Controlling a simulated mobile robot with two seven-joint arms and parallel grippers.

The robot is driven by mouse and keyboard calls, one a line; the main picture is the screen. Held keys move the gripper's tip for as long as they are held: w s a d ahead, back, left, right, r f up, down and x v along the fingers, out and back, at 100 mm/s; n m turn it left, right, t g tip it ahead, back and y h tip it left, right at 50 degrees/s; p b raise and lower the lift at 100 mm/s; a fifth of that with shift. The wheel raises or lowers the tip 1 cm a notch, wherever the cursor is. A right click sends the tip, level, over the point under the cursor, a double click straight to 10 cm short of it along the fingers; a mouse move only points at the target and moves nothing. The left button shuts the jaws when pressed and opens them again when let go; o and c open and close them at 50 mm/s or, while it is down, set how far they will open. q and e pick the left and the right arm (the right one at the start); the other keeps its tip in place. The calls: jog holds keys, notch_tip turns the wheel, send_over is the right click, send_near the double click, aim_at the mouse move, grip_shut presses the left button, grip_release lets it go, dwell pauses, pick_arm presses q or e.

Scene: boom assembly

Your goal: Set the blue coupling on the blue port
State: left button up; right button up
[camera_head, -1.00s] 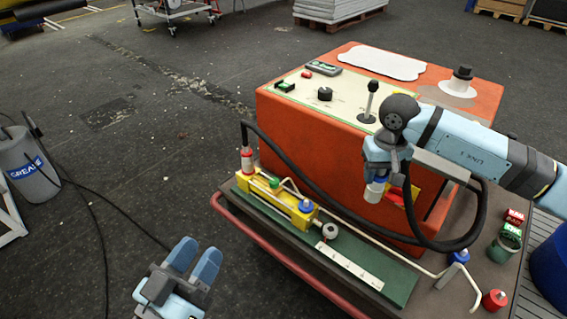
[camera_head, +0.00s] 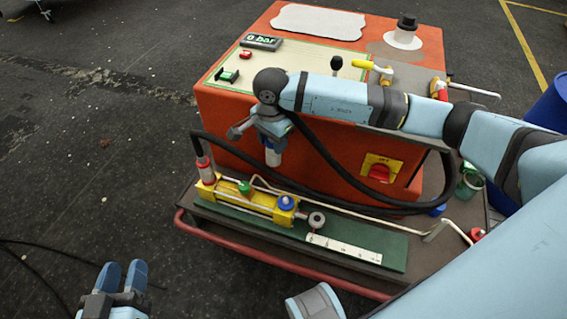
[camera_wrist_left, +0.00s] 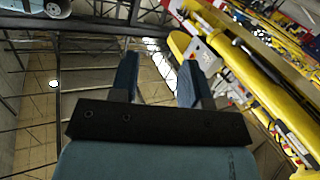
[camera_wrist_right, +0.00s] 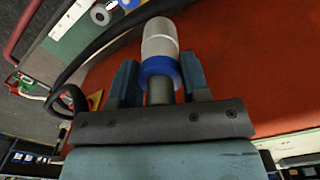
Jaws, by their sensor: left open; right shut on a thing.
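The blue coupling, a pale cylinder with a blue ring, hangs from my right gripper (camera_head: 270,140); its pale end (camera_head: 273,157) points down. In the right wrist view the blue ring (camera_wrist_right: 160,69) sits between the two fingers, which are shut on the coupling. The blue port (camera_head: 287,202) stands on the right end block of the yellow cylinder (camera_head: 240,199). The coupling is above and slightly left of the port in the head view, apart from it. My left gripper (camera_head: 124,277) is open and empty, low at the left, away from the cart.
A red coupling (camera_head: 204,166) with a black hose stands at the cylinder's left end. The hose of the held coupling loops across the orange cabinet (camera_head: 330,165). A green port (camera_head: 245,187) and a white ruler (camera_head: 343,249) are nearby. A display (camera_head: 261,42) reads 0 bar.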

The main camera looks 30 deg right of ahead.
pick_arm(q)
jog(key=s+a+f+g+y+p, duration=0.3)
jog(key=a+f+g+p, duration=0.1)
jog(key=f, duration=0.2)
pick_arm(e)
jog(key=s+f+m+b, duration=0.1)
jog(key=s+f+m, duration=0.1)
jog(key=m, duration=0.5)
jog(key=s+f+m+b, duration=0.1)
jog(key=s+f+m, duration=0.1)
jog(key=f+m, duration=0.2)
jog(key=s+f+m+b, duration=0.1)
jog(key=f+m, duration=0.3)
jog(key=m, duration=0.5)
jog(key=shift+s+d+f+m, duration=0.1)
jog(key=shift+s+d+m, duration=0.15)
jog(key=shift+s+m, duration=0.2)
jog(key=shift+s+f+b, duration=0.1)
jog(key=shift+f+b, duration=0.55)
jog(key=shift+b, duration=0.05)
pick_arm(q)
jog(key=w+d+r+t+h, duration=0.2)
jog(key=d+r+t+h, duration=0.1)
jog(key=r, duration=0.3)
jog(key=shift+w+d+r+t, duration=0.3)
jog(key=shift+w+d+t, duration=0.1)
jog(key=shift+d+t, duration=0.15)
jog(key=shift+a+r+p, duration=0.1)
jog(key=shift+r+p, duration=0.05)
jog(key=shift+p, duration=0.15)
